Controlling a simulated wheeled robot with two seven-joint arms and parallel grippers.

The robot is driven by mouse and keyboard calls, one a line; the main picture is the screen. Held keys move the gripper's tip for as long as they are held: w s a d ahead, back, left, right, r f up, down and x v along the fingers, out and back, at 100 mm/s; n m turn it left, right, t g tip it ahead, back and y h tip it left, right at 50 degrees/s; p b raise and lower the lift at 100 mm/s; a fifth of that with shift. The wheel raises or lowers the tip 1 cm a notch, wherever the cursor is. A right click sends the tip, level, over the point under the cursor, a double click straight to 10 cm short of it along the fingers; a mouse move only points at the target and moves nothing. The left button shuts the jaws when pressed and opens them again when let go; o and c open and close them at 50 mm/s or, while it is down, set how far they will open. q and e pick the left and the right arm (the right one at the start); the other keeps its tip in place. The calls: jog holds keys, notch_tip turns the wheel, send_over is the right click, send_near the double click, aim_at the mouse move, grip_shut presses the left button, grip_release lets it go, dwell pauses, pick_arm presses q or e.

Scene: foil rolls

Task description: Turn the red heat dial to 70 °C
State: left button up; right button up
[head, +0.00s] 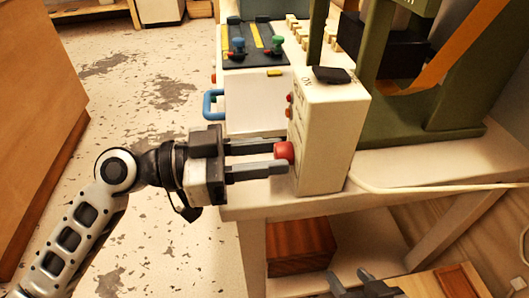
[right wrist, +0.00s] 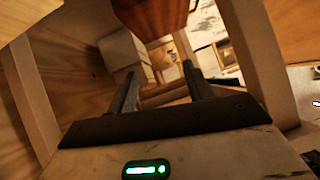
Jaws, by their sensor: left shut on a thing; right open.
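The red heat dial (head: 284,151) sits low on the left side of a cream control box (head: 329,128) with a black knob on its top. My left gripper (head: 283,156) reaches in from the left, its two fingers at the dial and shut on it. The dial's pointer and scale are too small to read. My right gripper (head: 350,277) shows only in part at the bottom of the head view, low beside the bench. Its open, empty fingers also show in the right wrist view (right wrist: 160,82).
The box stands at the front corner of a white bench (head: 400,170), with a cable running right. A green press frame (head: 455,118) stands behind it. A white machine with coloured levers (head: 256,45) is behind left. A reddish wooden box (head: 300,246) lies under the bench. Open floor lies left.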

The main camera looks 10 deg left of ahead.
pick_arm(q)
jog(key=n, duration=0.3)
jog(key=shift+n+p, duration=0.3)
jog(key=shift+n, duration=1)
jog(key=o, duration=1)
jog(key=shift+c, duration=0.2)
pick_arm(e)
jog(key=shift+d+r+t, duration=0.15)
jog(key=shift+r+t, duration=0.15)
jog(key=shift+r, duration=0.55)
jog(key=shift+f, duration=0.1)
